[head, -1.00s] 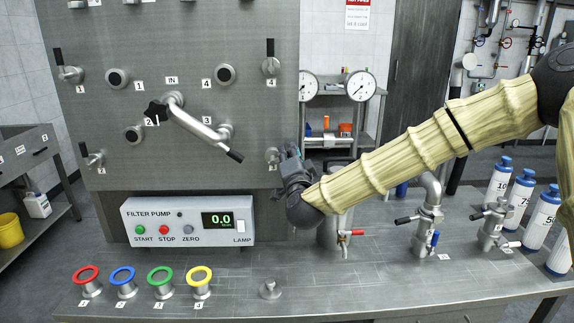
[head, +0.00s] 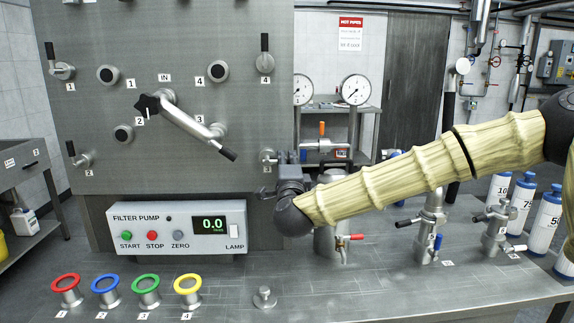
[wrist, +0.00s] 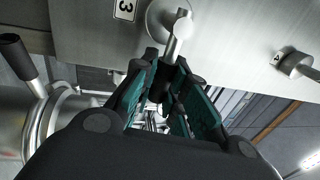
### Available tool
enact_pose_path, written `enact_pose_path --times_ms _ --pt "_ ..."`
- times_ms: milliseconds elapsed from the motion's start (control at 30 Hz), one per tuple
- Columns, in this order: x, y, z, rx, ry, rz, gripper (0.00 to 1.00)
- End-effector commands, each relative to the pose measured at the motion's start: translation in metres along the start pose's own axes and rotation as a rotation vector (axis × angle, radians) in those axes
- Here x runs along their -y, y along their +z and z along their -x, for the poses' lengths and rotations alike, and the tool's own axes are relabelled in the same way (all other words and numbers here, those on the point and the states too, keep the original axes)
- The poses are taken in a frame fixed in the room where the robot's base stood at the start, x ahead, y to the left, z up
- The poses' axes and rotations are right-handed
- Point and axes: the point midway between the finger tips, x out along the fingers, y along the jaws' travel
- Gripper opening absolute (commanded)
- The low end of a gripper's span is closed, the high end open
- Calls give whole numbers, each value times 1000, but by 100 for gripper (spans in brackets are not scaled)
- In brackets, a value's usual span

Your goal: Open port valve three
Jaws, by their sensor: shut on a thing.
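A metal stem runs from the body to a black lever grip (wrist: 160,86). My gripper (wrist: 165,72) is shut on this lever, with a dark teal finger pad on each side. The lever's exact angle on the panel is hard to tell.
Port valves one (head: 60,68), two (head: 80,158) and four (head: 264,55) have upright black levers. A long selector handle (head: 195,127) crosses the panel's middle. The pump box (head: 180,230) stands below.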

Motion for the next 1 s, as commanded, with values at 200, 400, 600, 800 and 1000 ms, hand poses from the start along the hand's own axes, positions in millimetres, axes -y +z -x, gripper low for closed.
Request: enact_pose_path --times_ms 200,400,600,800,1000 --pt "-2 -1 1 -1 4 -3 0" --pt "-3 0 1 -1 4 -2 26" --pt "-2 0 0 -1 2 -2 37" --pt "-1 0 1 0 2 -2 37" --pt "-1 0 18 1 2 -2 37"
